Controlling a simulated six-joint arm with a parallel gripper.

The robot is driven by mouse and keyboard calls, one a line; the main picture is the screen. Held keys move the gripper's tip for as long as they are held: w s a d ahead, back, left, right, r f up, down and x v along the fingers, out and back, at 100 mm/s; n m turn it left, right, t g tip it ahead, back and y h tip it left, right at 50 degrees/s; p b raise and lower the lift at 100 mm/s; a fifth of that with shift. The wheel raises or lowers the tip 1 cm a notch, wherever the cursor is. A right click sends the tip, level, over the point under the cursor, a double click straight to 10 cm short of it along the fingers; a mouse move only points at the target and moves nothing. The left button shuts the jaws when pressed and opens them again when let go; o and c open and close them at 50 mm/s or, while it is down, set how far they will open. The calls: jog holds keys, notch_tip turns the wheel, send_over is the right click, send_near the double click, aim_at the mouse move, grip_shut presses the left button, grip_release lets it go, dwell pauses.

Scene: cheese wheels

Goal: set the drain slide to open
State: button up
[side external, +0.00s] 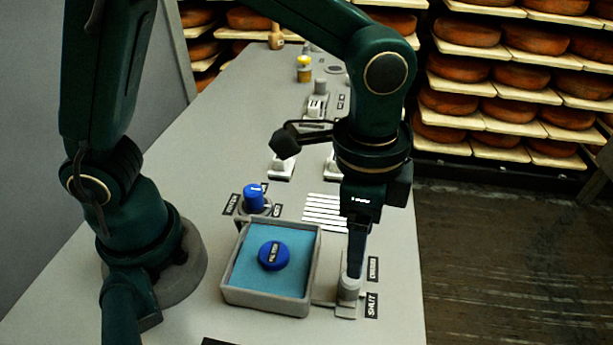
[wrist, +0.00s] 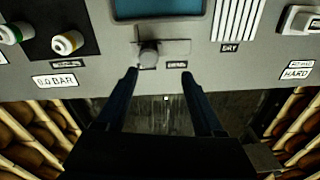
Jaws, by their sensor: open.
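The drain slide is a grey round knob (side external: 348,289) on a pale plate at the bench's right side, beside the blue-filled tray. In the wrist view the knob (wrist: 149,54) sits toward the left end of its plate (wrist: 178,47). A label reading SHUT (side external: 372,305) lies beside the front end, and another label (side external: 373,268), too small to read surely, lies farther back. My gripper (wrist: 160,74) is open and empty. In the side view its fingers (side external: 356,262) point down at the knob and partly overlap it; contact cannot be told.
A grey-walled tray (side external: 228,280) holding a blue disc (side external: 273,256) stands left of the slide. A blue knob (side external: 254,198) and a striped white panel (side external: 325,211) lie behind it. Other controls line the bench farther back. Cheese shelves (side external: 520,95) stand beyond the bench's right edge.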

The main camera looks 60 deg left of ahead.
aim_at(350, 284)
jog(key=shift+s+d+f+m+g, duration=0.15)
jog(key=shift+s+d+f, duration=0.15)
jog(key=shift+f, duration=0.25)
jog(key=shift+s+d+f+m+g, duration=0.15)
jog(key=shift+s+f, duration=0.25)
jog(key=shift+f, duration=2.5)
grip_shut()
